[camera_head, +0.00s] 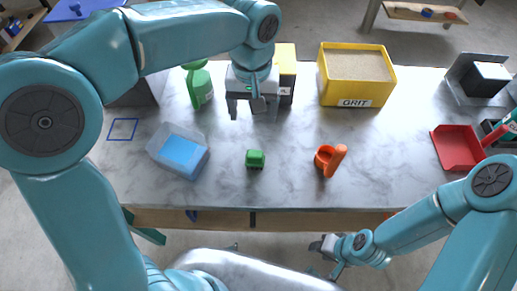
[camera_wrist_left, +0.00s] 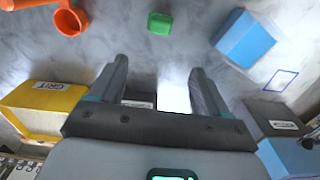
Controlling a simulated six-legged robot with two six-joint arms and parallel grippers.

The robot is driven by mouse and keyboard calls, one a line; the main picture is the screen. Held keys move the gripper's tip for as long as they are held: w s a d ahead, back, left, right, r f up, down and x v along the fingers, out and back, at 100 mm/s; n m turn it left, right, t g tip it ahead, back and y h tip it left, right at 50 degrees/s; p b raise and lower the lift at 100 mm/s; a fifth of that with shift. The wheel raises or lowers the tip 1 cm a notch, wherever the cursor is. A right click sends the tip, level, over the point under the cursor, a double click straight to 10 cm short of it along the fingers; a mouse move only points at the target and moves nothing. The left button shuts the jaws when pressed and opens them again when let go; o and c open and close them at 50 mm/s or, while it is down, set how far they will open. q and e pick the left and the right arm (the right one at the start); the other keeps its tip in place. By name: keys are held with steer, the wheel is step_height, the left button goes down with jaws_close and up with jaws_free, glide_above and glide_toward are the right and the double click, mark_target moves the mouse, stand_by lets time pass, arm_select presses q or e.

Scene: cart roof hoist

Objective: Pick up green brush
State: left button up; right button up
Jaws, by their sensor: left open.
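A small green block-like piece (camera_head: 255,159), which I take for the green brush, lies on the marbled table near its front middle. It is too small to make out bristles. It also shows at the top of the left wrist view (camera_wrist_left: 160,23). My left gripper (camera_head: 252,108) is open and empty, behind the green piece and apart from it. Its two fingers (camera_wrist_left: 160,68) show spread in the left wrist view with nothing between them. My right gripper (camera_head: 328,246) is low in front of the table edge, and its jaws are too small to read.
A clear container with blue contents (camera_head: 181,155) stands left of the green piece, an orange scoop (camera_head: 327,160) right of it. A green bottle (camera_head: 201,88), a yellow GRIT box (camera_head: 340,95) and a red tray (camera_head: 457,148) stand farther off. The marble between is bare.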

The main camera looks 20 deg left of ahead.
arm_select(q)
steer(key=b, duration=0.1)
glide_above(255, 153)
steer(key=f, duration=1)
steer(key=shift+w+a, duration=0.2)
steer(key=shift+a, duration=0.05)
steer(key=shift+s+f, duration=0.1)
steer(key=shift+f, duration=0.2)
steer(key=f, duration=0.5)
steer(key=shift+s+d+f, duration=0.1)
steer(key=shift+s+d, duration=0.1)
steer(key=shift+w+f, duration=0.1)
steer(key=shift+f, duration=0.1)
steer(key=c, duration=1)
steer(key=shift+r, duration=0.15)
steer(key=shift+c, duration=0.3)
